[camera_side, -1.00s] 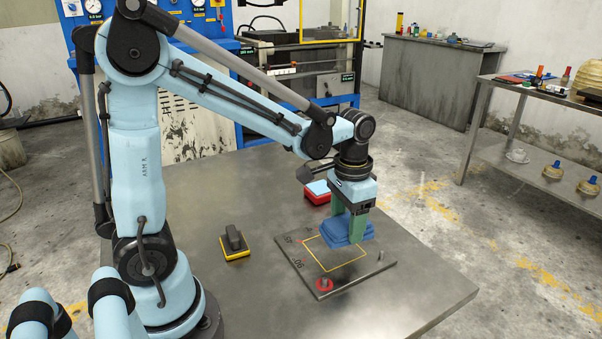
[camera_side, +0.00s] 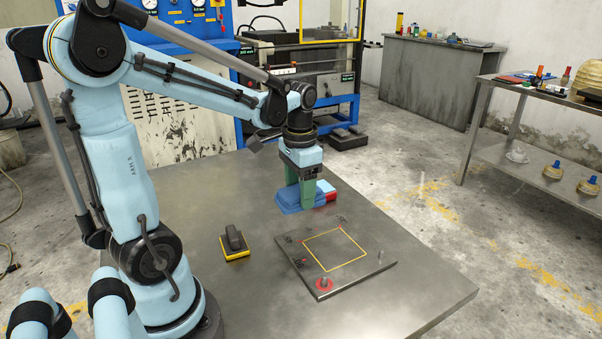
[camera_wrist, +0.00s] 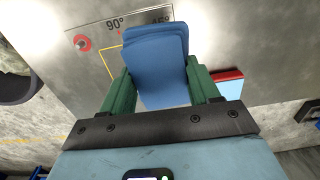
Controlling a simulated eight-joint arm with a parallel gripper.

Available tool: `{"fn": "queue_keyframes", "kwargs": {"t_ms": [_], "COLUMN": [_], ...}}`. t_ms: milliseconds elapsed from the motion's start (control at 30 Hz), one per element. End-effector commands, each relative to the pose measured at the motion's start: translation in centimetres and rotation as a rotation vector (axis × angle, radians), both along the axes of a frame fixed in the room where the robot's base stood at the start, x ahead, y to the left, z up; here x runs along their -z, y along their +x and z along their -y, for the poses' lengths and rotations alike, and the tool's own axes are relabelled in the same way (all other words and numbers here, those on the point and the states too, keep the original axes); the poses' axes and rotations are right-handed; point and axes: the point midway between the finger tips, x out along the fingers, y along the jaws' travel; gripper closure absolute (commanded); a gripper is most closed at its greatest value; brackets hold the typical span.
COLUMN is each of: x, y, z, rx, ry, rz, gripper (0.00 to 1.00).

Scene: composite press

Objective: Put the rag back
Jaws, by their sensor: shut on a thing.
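The blue folded rag (camera_side: 290,201) is between the green fingers of my gripper (camera_side: 304,196), which is shut on it. In the side view the rag is at or just above the table top, left of and behind the marked plate; I cannot tell if it touches the table. In the wrist view the rag (camera_wrist: 157,62) fills the space between the fingers (camera_wrist: 162,90).
The plate (camera_side: 375,262) with a yellow square outline, angle marks and a red knob (camera_side: 324,285) lies on the metal table (camera_side: 190,180). A black block with a yellow base (camera_side: 234,243) stands left of it. The table between block and plate is clear.

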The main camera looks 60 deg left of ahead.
Motion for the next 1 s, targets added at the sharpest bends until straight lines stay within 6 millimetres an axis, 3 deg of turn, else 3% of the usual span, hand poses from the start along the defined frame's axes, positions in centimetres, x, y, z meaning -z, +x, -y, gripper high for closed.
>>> {"fn": "queue_keyframes", "kwargs": {"t_ms": [200,700,1000], "x": [0.3,6.0,7.9], "y": [-1.2,-3.0,-3.2], "z": [-2.5,-11.7,-12.7], "rx": [-0.015,-0.014,-0.010], "ry": [0.000,0.000,0.000], "rz": [0.000,0.000,0.000], "gripper": [0.73,0.73,0.73]}}
